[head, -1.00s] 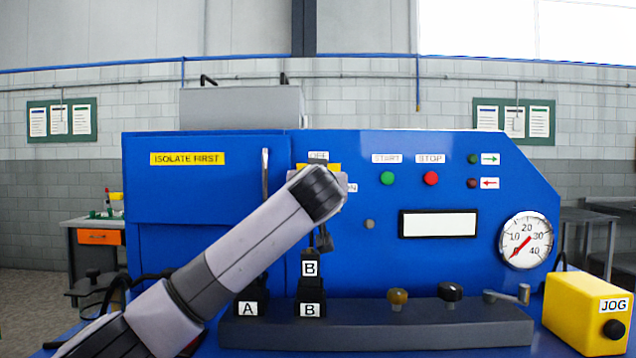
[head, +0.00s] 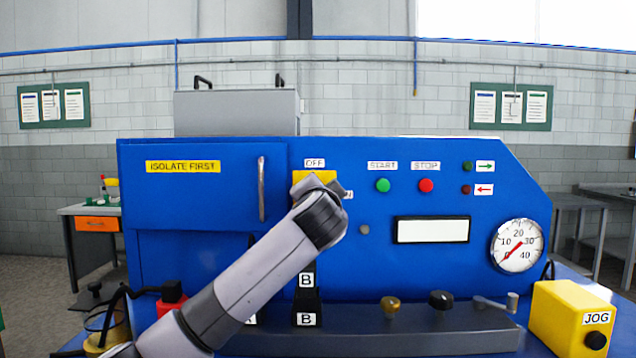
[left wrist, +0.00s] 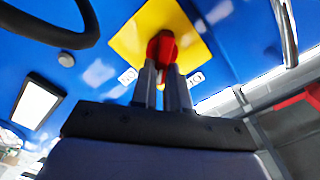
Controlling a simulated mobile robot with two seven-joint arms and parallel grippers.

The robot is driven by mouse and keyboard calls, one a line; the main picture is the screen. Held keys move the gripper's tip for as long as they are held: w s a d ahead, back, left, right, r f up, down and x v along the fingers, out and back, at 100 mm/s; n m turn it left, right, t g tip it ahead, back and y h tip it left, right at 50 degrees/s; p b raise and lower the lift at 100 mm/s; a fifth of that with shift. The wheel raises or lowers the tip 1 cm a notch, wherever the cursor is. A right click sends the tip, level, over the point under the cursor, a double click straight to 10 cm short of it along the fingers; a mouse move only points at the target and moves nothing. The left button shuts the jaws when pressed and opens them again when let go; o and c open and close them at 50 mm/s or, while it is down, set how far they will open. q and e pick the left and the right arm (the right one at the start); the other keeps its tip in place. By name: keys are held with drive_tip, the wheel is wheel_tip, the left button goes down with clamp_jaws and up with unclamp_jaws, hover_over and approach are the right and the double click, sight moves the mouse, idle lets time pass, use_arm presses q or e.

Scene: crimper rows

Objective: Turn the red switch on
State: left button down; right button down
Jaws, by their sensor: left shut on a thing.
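The red switch (left wrist: 162,47) sits on a yellow plate (left wrist: 190,22) on the blue panel in the left wrist view. My left gripper (left wrist: 165,72) has its two fingers shut on the red switch. In the head view the yellow plate (head: 312,178) shows below an OFF label (head: 314,163), but my left arm hides the switch. A second label, partly covered, is at the plate's right. My right gripper is in neither view.
Green START (head: 383,185) and red STOP (head: 426,186) buttons are right of the switch. A door handle (head: 262,189) stands close on the left. A gauge (head: 517,246) and yellow JOG box (head: 572,318) are at the right. Blocks marked B (head: 306,300) stand below my arm.

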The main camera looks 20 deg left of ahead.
use_arm(q)
drive_tip(key=shift+d+f+m+p, duration=0.15)
drive_tip(key=shift+m+p, duration=0.2)
drive_tip(key=shift+m, duration=0.9)
drive_tip(key=shift+a+f+m+p, duration=0.15)
drive_tip(key=shift+m+p, duration=0.15)
drive_tip(key=shift+m, duration=1)
drive_tip(key=shift+d+f+m+p, duration=0.15)
drive_tip(key=shift+m+p, duration=0.2)
drive_tip(key=shift+m, duration=0.9)
drive_tip(key=c, duration=1.1)
unclamp_jaws()
drive_tip(key=shift+b+v, duration=1.05)
drive_tip(key=shift+v, duration=2.5)
